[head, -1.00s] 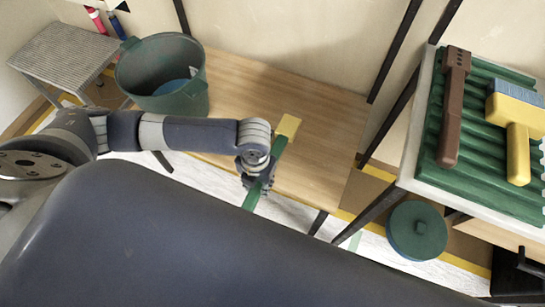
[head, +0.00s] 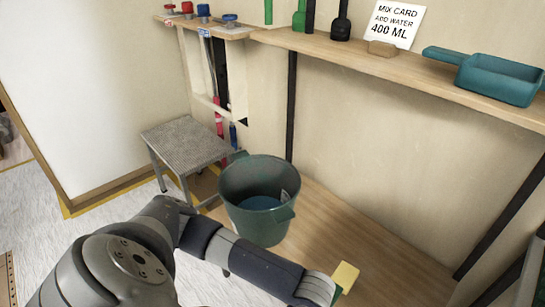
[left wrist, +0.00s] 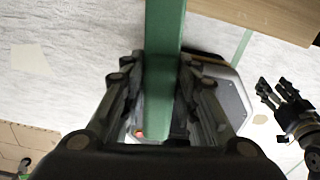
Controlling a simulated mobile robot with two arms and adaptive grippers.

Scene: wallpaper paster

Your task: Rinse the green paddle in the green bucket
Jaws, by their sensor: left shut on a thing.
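The green bucket (head: 250,226) stands upright on the low wooden bench in the head view, with a blue surface, apparently water, inside. My left gripper (left wrist: 160,75) is shut on the green paddle (left wrist: 164,28), whose green shaft runs up between the fingers in the left wrist view. In the head view the left gripper is below the bottom edge. Only a bit of green beside a yellow piece (head: 346,276) shows past my arm, right of and nearer than the bucket. The paddle is outside the bucket. My right gripper (left wrist: 272,92) is empty with fingers spread at the right of the left wrist view.
A grey step stool (head: 186,146) stands left of the bucket. A wooden shelf (head: 345,58) above the bench holds bottles, a mix card (head: 394,24) and a teal scoop (head: 490,77).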

